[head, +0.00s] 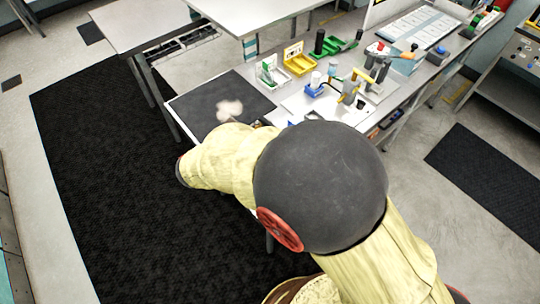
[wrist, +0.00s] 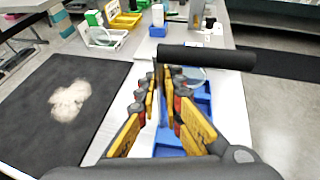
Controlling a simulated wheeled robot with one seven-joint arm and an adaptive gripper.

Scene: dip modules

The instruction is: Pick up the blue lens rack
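The blue lens rack (wrist: 203,102) lies on the light bench top in the wrist view, below and between my gripper's fingers. Blue parts of it show to the right of the fingers and in the gap between them. My gripper (wrist: 164,82) points down over it with its yellow fingers apart. A thin pale strip shows in the gap; I cannot tell what it is or whether the fingers touch the rack. In the head view my arm hides my gripper and most of the rack.
A black mat (wrist: 62,95) with a pale fluffy patch lies to the left. A small blue holder with a white cup (head: 315,80), a yellow tray (head: 298,63) and a green-and-white tray (head: 271,75) stand farther back.

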